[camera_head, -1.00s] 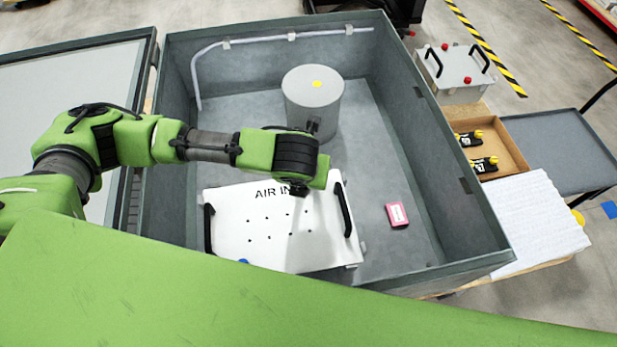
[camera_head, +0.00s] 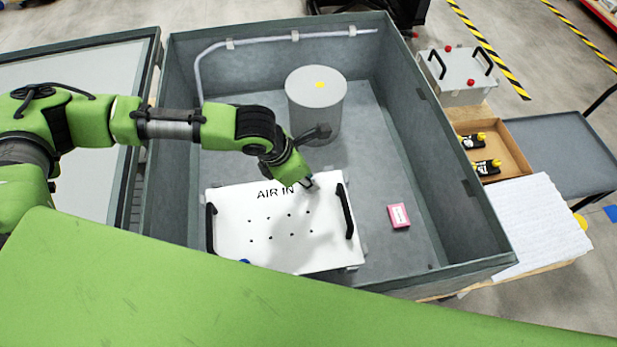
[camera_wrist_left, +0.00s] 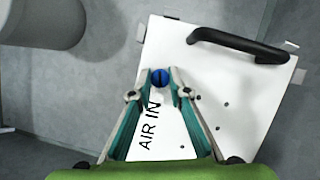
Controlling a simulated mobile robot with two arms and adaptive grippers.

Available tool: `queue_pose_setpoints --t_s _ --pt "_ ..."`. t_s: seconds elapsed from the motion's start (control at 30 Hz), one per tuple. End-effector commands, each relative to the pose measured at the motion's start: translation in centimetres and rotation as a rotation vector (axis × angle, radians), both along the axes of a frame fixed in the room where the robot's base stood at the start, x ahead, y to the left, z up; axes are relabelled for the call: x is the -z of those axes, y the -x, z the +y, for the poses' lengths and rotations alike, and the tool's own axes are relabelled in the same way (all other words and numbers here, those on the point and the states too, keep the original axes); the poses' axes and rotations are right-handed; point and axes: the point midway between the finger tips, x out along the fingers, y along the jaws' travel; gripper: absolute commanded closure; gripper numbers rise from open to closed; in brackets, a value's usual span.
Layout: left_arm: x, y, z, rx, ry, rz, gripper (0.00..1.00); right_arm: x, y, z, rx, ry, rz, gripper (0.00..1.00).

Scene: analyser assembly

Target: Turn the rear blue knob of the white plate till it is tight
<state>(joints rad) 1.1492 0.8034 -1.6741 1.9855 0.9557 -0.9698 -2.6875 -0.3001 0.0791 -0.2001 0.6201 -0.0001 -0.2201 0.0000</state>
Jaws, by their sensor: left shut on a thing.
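The white plate (camera_head: 277,250) with the lettering "AIR IN" and two black handles lies in the grey box; it also fills much of the left wrist view (camera_wrist_left: 220,80). The rear blue knob (camera_wrist_left: 159,77) sits at the plate's edge by the lettering. My left gripper (camera_wrist_left: 160,74) is shut on this knob, one fingertip on each side of it. In the head view the left gripper (camera_head: 308,182) is at the plate's rear edge and hides the knob. A second blue knob (camera_head: 244,261) shows at the plate's front edge. My right gripper is not in view.
A grey cylinder (camera_head: 317,108) with a yellow dot stands behind the plate. A pink box (camera_head: 398,216) lies to its right. The box walls (camera_head: 440,170) enclose the work area. Outside on the right are a cardboard tray (camera_head: 507,142) and a grey case (camera_head: 462,80).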

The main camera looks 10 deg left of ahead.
Motion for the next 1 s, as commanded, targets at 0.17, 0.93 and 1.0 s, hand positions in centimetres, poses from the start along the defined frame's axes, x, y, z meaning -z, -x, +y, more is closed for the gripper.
queue_pose_setpoints --t_s 0.17,0.93,1.0 --pt "-0.63 -0.71 -0.02 0.091 0.005 -0.016 1.00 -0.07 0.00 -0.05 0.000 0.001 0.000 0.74" --pt "-0.62 -0.70 -0.04 0.179 0.005 -0.017 0.78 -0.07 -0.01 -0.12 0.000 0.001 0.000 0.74" --pt "-0.55 -0.63 -0.02 0.178 0.004 -0.014 0.66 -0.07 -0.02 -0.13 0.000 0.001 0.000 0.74"
